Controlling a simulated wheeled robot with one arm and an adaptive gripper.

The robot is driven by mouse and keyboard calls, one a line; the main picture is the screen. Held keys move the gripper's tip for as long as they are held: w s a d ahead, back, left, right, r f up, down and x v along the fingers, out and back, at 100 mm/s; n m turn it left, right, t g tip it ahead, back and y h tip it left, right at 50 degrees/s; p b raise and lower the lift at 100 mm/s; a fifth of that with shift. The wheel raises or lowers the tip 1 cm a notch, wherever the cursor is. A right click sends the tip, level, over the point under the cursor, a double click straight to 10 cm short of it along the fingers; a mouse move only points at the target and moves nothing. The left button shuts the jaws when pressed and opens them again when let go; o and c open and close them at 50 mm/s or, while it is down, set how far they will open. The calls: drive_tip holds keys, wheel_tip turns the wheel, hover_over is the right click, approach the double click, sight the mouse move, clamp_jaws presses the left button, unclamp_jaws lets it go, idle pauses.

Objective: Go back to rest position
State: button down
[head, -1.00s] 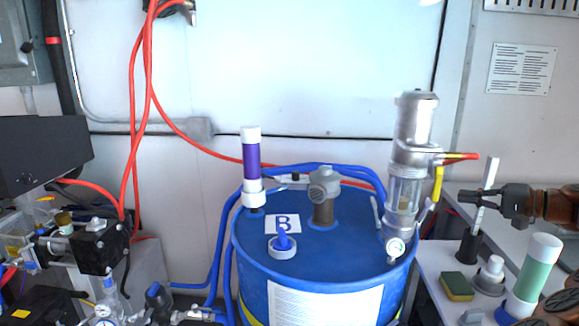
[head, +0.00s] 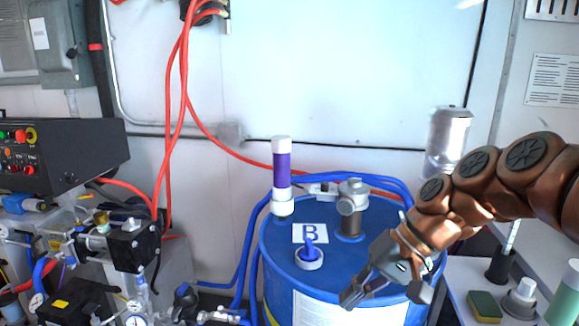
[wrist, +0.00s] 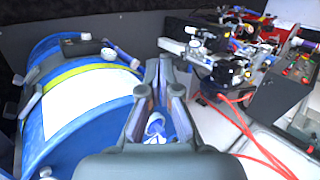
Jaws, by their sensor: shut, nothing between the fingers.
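My gripper (head: 390,278) hangs in front of the right side of the blue drum (head: 275,268) in the head view, pointing down and left. In the wrist view its two fingers (wrist: 163,72) are close together with nothing held. The drum also shows tilted at the left of the wrist view (wrist: 60,75).
On the drum stand a purple-banded tube (head: 282,170), a grey fitting (head: 350,205) and a blue-handled cap (head: 309,254). A sponge (head: 484,306) lies on the right-hand table. Valves and a control box (head: 70,155) stand left. Red hoses (head: 172,110) hang behind.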

drive_tip(key=s+d+f+h, duration=0.2)
drive_tip(key=s+f, duration=0.1)
drive_tip(key=s, duration=0.4)
drive_tip(key=s+d+f+g+h+p, duration=0.1)
drive_tip(key=s+d+f+h, duration=0.2)
drive_tip(key=s, duration=0.4)
drive_tip(key=s+d+f+h, duration=0.2)
drive_tip(key=s+f, duration=0.3)
drive_tip(key=s, duration=0.2)
drive_tip(key=shift+d+f+n+g+h+p, duration=0.15)
drive_tip(key=shift+d+n+g+h+p, duration=0.15)
drive_tip(key=shift+n+h+p, duration=0.1)
